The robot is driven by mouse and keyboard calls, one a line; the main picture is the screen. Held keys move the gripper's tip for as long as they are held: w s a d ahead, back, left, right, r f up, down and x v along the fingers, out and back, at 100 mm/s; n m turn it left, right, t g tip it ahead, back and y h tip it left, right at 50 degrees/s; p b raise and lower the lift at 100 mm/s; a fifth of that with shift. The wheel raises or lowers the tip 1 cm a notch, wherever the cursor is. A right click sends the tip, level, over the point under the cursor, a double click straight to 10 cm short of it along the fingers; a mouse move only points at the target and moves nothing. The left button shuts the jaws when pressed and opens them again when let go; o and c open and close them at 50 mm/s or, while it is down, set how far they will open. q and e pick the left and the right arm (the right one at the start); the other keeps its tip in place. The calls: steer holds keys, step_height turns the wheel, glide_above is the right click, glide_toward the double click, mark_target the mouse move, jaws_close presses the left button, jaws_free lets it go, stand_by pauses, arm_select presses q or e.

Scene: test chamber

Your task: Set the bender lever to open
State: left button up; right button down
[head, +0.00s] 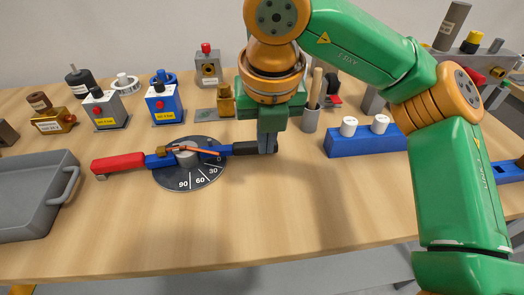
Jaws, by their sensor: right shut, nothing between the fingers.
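The bender lies on the table in the head view. Its round dark dial (196,178) carries the marks 90, 60 and 30. A red-handled lever (120,163) points left from the dial. A blue arm with a black grip (250,148) extends to the right. A thin copper-coloured rod (196,150) lies across the middle. My right gripper (268,148) points down at the right end of the black grip. Its fingers are shut with nothing between them; they overlap the grip in the picture, and I cannot tell whether they touch it. My left gripper is not in view.
A grey tray (38,160) stands at the left. Behind the bender are several small boxes, including a blue one (165,103) with a red button. A blue block (365,141) with white-capped pegs stands at the right. The table front (240,235) is clear.

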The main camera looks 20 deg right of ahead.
mark_target(239, 146)
steer(key=x, duration=0.7)
steer(key=shift+f+p, duration=0.25)
steer(key=shift+p, duration=0.05)
steer(key=w, duration=0.1)
steer(key=w+p, duration=0.2)
steer(key=shift+w+d+f, duration=0.15)
steer(key=shift+d+f, duration=0.15)
steer(key=shift+d, duration=0.1)
steer(key=shift+w+d+f, duration=0.1)
steer(key=shift+w+f, duration=0.05)
steer(key=shift+w, duration=0.35)
